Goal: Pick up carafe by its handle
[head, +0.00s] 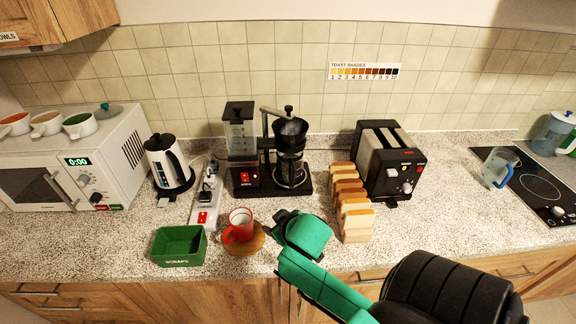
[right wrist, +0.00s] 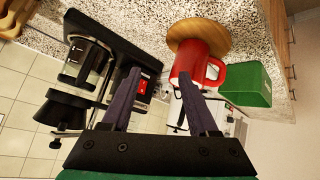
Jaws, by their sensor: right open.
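The carafe (head: 290,168) is a glass jug with dark parts. It stands on the hot plate of the black coffee maker (head: 262,182), under the black filter cone (head: 290,132). My right gripper (head: 272,230) is in front of the coffee maker, near the counter's front and right of the red mug. Its fingers (right wrist: 157,82) are apart, with nothing between them, and do not touch the carafe. My left gripper is out of view.
A red mug (head: 239,224) on a wooden coaster (head: 256,239) stands close to my right gripper. A green scraps bin (head: 179,246), a power strip (head: 205,206) and a kettle (head: 168,165) are to the left. Toast slices (head: 354,221) and a toaster (head: 389,165) stand right.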

